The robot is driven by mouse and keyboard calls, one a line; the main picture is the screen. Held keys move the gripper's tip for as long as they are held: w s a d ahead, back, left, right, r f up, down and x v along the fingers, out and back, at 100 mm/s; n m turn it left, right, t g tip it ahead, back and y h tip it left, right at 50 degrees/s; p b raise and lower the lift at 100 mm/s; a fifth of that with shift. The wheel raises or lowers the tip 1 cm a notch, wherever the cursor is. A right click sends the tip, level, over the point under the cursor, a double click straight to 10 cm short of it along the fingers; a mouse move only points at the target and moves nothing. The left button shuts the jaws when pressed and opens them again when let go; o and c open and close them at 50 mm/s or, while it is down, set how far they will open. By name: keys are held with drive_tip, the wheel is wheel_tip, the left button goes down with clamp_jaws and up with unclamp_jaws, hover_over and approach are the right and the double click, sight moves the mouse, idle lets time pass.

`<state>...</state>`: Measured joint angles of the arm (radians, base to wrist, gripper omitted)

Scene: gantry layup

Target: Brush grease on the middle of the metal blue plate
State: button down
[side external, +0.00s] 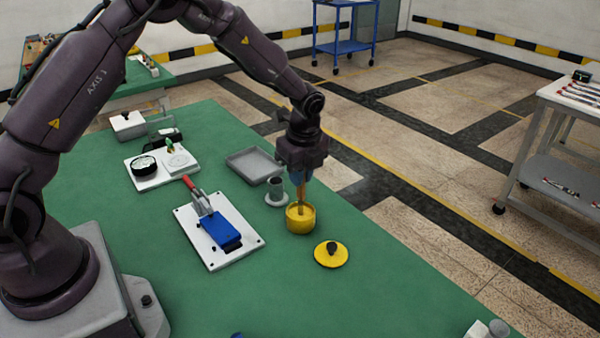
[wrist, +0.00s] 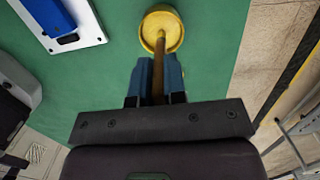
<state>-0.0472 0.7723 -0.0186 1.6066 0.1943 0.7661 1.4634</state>
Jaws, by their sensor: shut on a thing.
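The blue metal plate (side external: 220,231) is clamped on a white fixture board (side external: 192,225) with a red-handled toggle clamp (side external: 197,192). Part of the plate also shows at the top left of the wrist view (wrist: 50,15). A yellow grease pot (side external: 300,219) stands open to the right of the board. My gripper (side external: 299,178) is above the pot, shut on the brown handle of a brush (wrist: 159,70). The brush's lower end is inside the yellow pot (wrist: 161,12); its bristles are hidden. The pot's yellow lid (side external: 331,254) with a black knob lies beside it.
A grey cup on a round base (side external: 276,191) stands just behind the pot, with a grey tray (side external: 254,165) beyond it. The green table (side external: 330,305) is clear in front.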

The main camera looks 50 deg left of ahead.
drive_tip(key=shift+r, duration=3.5)
